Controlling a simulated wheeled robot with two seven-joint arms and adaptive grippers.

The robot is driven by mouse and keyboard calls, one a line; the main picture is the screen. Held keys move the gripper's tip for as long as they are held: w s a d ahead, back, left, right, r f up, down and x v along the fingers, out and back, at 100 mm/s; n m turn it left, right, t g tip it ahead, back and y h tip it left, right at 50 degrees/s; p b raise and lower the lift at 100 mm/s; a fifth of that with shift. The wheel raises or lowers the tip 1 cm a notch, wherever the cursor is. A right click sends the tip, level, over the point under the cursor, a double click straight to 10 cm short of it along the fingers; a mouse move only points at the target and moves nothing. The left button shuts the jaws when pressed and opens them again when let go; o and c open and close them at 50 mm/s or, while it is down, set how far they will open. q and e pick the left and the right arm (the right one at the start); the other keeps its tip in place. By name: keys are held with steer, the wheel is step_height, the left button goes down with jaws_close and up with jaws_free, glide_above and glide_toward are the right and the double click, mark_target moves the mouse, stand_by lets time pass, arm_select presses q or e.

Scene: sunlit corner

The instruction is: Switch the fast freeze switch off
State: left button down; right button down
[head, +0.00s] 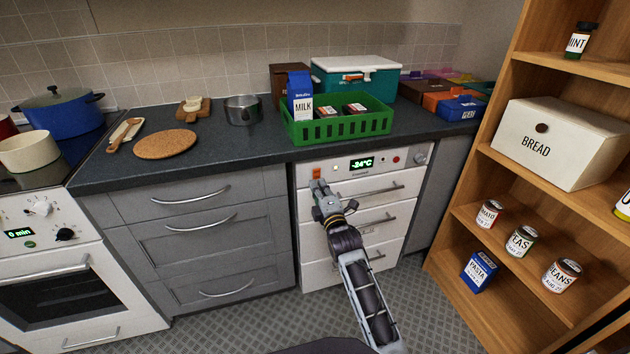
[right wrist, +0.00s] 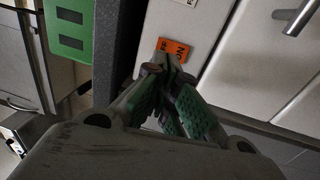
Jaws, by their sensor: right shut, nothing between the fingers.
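The white freezer (head: 349,218) stands under the dark counter, with a control panel along its top. The orange fast freeze switch (head: 317,172) is at the panel's left end. In the right wrist view the switch (right wrist: 176,47) carries dark lettering that reads ON, with part of another word beside it. My right gripper (head: 319,186) is shut and empty, its fingertips just below the switch in the head view. In the right wrist view the fingertips (right wrist: 164,68) overlap the switch's near edge; I cannot tell whether they touch it. My left gripper is not in view.
The freezer display (head: 362,163) reads about -24°C, with a red light and a knob (head: 420,158) to its right. A freezer drawer handle (head: 378,191) sticks out below. A green crate (head: 340,129) stands on the counter above. A wooden shelf (head: 470,250) stands at the right.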

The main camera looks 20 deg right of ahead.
mark_target(312, 171)
steer(key=shift+w+r+b, duration=0.1)
steer(key=shift+w+b, duration=0.2)
steer(key=shift+w, duration=1)
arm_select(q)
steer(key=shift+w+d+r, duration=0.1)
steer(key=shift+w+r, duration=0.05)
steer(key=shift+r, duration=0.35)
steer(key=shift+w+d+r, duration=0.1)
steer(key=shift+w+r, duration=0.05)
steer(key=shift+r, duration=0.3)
arm_select(e)
steer(key=shift+w+a+r, duration=0.1)
steer(key=shift+w, duration=0.5)
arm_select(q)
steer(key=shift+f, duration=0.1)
arm_select(e)
steer(key=shift+r, duration=0.1)
steer(key=shift+w+p, duration=0.1)
steer(key=shift+p, duration=0.25)
steer(key=shift+w+r+g+p, duration=0.15)
steer(key=shift+g+p, duration=0.15)
steer(key=shift+p, duration=0.5)
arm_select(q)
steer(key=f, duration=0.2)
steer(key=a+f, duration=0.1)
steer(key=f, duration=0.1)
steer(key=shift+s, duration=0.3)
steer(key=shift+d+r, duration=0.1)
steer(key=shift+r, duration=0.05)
